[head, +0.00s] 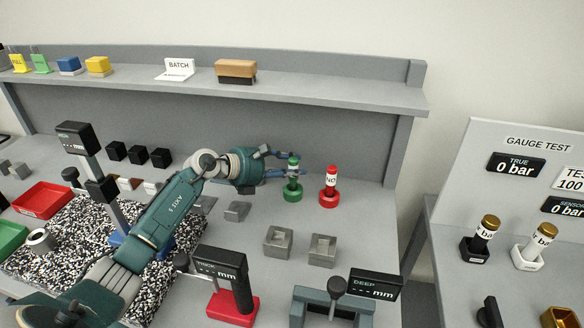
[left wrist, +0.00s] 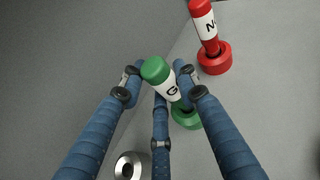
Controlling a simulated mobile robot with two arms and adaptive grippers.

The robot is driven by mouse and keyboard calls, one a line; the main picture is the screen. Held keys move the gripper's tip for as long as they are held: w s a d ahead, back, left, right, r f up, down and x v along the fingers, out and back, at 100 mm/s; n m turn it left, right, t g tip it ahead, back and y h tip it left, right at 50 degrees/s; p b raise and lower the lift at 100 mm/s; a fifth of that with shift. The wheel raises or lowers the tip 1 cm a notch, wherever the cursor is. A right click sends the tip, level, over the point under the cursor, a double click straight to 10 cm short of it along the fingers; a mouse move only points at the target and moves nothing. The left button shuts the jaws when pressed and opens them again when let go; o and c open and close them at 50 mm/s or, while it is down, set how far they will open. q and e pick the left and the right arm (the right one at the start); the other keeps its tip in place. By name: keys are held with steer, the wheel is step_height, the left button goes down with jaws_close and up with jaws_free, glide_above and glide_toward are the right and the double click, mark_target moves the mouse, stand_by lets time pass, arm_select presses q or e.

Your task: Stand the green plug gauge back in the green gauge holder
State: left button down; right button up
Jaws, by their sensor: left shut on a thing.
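The green plug gauge (head: 293,164), with a green top and a white lettered band, stands roughly upright at the green gauge holder (head: 292,195). My left gripper (head: 280,170) reaches in from the left and is shut on the gauge. In the left wrist view the fingers close around the gauge's white band (left wrist: 172,86), with the green holder (left wrist: 186,119) just beyond its lower end. The fingers hide part of the gauge, and I cannot tell whether its lower end is fully seated. My right gripper is not in view.
A red plug gauge (head: 331,178) stands in its red holder (head: 329,198) close to the right. Grey blocks (head: 278,242) with recesses stand in front. A back panel and shelf (head: 330,97) rise behind. A red-based thickness gauge (head: 233,305) stands nearer me.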

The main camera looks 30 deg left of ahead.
arm_select(q)
steer(key=shift+s+d+f+b, duration=0.2)
steer(key=shift+d+f+b, duration=0.2)
steer(key=shift+f, duration=0.35)
stand_by(0.5)
steer(key=c, duration=1.2)
jaws_free()
steer(key=shift+a+r, duration=0.1)
steer(key=shift+a, duration=0.05)
steer(key=shift+s+a+r, duration=0.1)
steer(key=shift+s+a, duration=0.1)
steer(key=shift+a, duration=0.15)
steer(key=v, duration=0.7)
steer(key=shift+s+r, duration=0.15)
